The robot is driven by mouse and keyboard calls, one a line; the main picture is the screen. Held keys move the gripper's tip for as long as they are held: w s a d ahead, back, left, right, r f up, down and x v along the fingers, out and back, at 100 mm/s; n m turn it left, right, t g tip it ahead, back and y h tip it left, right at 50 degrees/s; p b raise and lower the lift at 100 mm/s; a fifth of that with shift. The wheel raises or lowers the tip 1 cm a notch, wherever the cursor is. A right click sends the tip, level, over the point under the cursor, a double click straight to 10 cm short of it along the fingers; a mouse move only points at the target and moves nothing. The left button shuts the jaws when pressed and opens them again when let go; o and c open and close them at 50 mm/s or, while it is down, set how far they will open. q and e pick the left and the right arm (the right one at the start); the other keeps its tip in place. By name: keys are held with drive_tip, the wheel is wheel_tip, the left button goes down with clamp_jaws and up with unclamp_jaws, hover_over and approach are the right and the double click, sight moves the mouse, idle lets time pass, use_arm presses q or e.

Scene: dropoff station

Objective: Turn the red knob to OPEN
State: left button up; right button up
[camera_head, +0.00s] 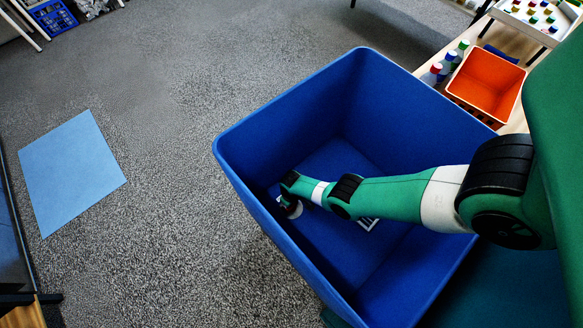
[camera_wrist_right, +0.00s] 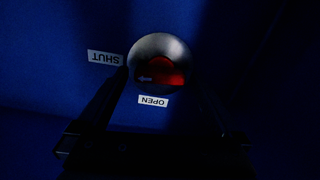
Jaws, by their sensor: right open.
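In the right wrist view a red knob (camera_wrist_right: 168,72) sits in a round silver-grey housing (camera_wrist_right: 158,46) on a dark blue surface. A small pale arrow mark on it points left, on the side of the SHUT label (camera_wrist_right: 105,58). The OPEN label (camera_wrist_right: 153,100) is just below the knob; both labels read upside down. My right gripper (camera_wrist_right: 160,82) is open, its dark fingers on either side of the knob; I cannot tell whether they touch it. In the head view my right gripper (camera_head: 291,203) is down inside the blue bin, and the knob cannot be made out. My left gripper is not in view.
The deep blue bin (camera_head: 228,150) surrounds my right forearm and gripper, with walls on all sides. An orange bin (camera_head: 487,82) and small bottles (camera_head: 437,70) stand on a table at the upper right. A light blue mat (camera_head: 70,170) lies on open carpet at the left.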

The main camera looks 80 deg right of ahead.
drive_tip(key=shift+f, duration=0.1)
drive_tip(key=c, duration=1.2)
drive_tip(key=shift+n, duration=0.4)
drive_tip(key=n, duration=0.2)
drive_tip(key=shift+n, duration=0.3)
drive_tip(key=n, duration=0.4)
drive_tip(key=shift+n, duration=0.3)
drive_tip(key=n, duration=0.4)
drive_tip(key=shift+f+n, duration=0.1)
drive_tip(key=shift+n, duration=2)
